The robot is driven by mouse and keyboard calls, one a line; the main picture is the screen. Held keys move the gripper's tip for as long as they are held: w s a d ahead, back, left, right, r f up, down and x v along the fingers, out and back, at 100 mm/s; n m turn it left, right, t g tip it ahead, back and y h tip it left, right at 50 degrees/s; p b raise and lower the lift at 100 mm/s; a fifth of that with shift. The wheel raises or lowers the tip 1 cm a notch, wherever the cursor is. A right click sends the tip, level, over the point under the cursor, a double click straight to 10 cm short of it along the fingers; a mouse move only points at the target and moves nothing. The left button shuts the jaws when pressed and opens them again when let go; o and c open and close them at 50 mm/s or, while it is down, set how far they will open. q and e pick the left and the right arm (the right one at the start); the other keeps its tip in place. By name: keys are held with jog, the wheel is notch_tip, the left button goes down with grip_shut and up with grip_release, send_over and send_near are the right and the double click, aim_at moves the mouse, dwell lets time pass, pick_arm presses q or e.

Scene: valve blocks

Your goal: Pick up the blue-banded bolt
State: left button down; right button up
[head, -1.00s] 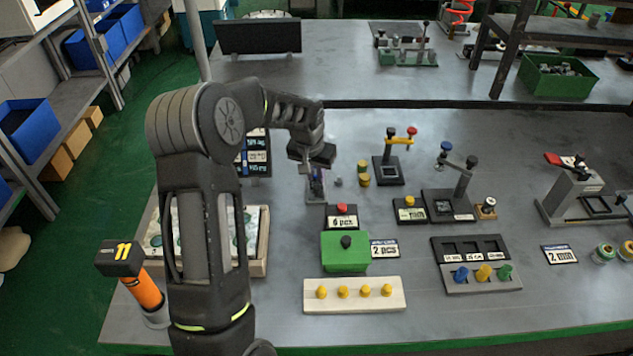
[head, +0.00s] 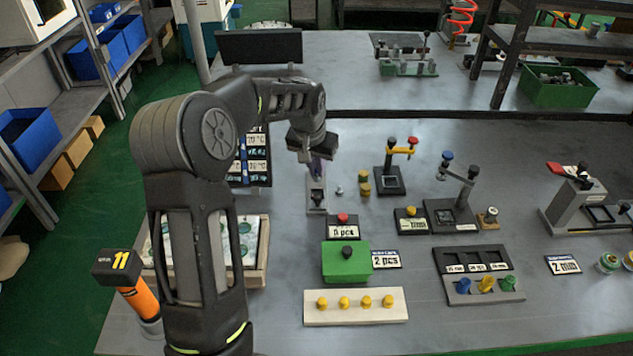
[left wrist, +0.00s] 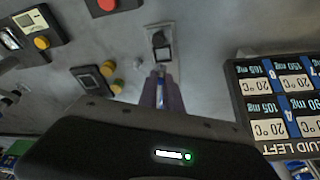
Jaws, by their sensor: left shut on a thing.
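My left gripper (head: 317,172) is over a small grey stand (head: 316,196) with a black part on it, left of the table's middle. In the left wrist view its purple fingers (left wrist: 161,96) are shut on a small bolt, seen as a narrow bluish and silvery piece (left wrist: 160,89) between them. The fingers hide most of this bolt, so its blue band is hard to make out. The stand also shows just beyond the fingertips in the left wrist view (left wrist: 158,42). My right gripper is not in view.
Yellow-green cylinders (head: 365,190) and a small silver piece (head: 339,190) stand right of the stand. A dark label board (head: 258,172) is close on the left. A red-button block (head: 343,220) and green box (head: 346,262) are in front. A yellow-armed press (head: 390,178) stands to the right.

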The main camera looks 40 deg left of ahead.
pick_arm(q)
notch_tip(320, 180, up, 4)
jog(key=shift+r, duration=0.1)
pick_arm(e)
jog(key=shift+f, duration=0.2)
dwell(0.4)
